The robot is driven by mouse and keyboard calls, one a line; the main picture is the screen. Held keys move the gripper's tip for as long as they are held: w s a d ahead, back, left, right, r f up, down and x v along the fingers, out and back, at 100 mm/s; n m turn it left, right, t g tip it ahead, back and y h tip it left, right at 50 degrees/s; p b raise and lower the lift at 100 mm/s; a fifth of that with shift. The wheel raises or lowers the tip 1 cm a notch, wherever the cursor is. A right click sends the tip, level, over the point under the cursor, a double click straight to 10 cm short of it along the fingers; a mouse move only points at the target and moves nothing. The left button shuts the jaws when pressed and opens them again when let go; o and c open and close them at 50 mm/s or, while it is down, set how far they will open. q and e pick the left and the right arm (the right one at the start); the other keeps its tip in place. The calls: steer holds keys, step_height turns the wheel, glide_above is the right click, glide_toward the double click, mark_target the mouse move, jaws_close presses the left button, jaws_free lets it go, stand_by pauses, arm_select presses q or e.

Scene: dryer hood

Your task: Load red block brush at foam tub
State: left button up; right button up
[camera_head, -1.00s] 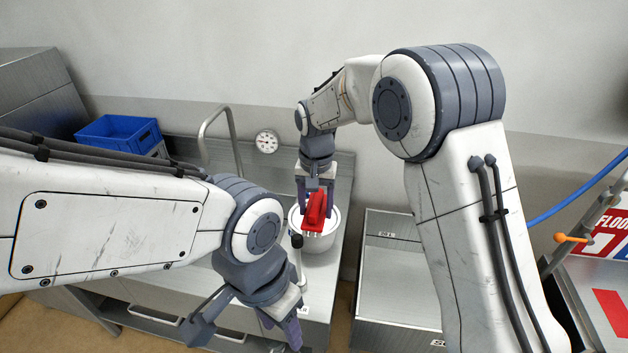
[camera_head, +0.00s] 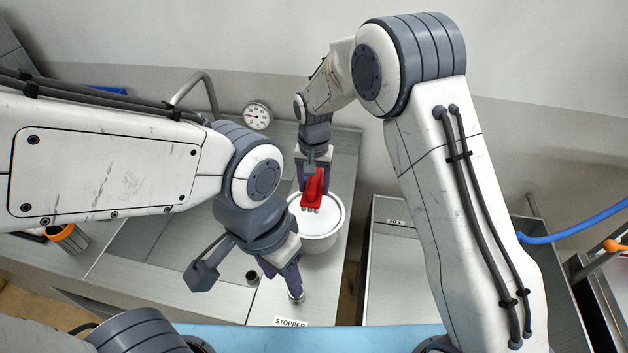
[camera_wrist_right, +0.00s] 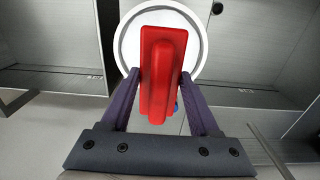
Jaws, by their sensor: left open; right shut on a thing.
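The red block brush (camera_head: 313,188) is held by my right gripper (camera_head: 313,174), which is shut on it. Pale bristle tufts show at its lower end in the head view. The white foam tub (camera_head: 322,243) stands on the steel counter, with a pale white surface inside. The brush is over the tub's far left part; I cannot tell whether the bristles touch the foam. In the right wrist view the brush (camera_wrist_right: 160,70) lies between the fingers, with the round tub (camera_wrist_right: 127,40) behind it. My left gripper (camera_head: 285,278) is open, low and left of the tub.
A steel basin (camera_head: 170,245) is at the left with a curved tap (camera_head: 195,88) and a round dial (camera_head: 257,116) behind. A STOPPER label (camera_head: 291,322) is on the counter's front edge. A blue hose (camera_head: 575,229) runs at the right.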

steer(key=shift+f, duration=0.3)
step_height(320, 180, down, 5)
steer(key=b, duration=0.4)
steer(key=shift+f, duration=0.3)
steer(key=shift+f+b, duration=0.45)
steer(key=shift+f, duration=0.15)
stand_by(1.5)
steer(key=shift+r, duration=0.1)
steer(key=shift+a+r+p, duration=0.1)
steer(key=shift+r+p, duration=2.55)
steer(key=shift+r, duration=0.85)
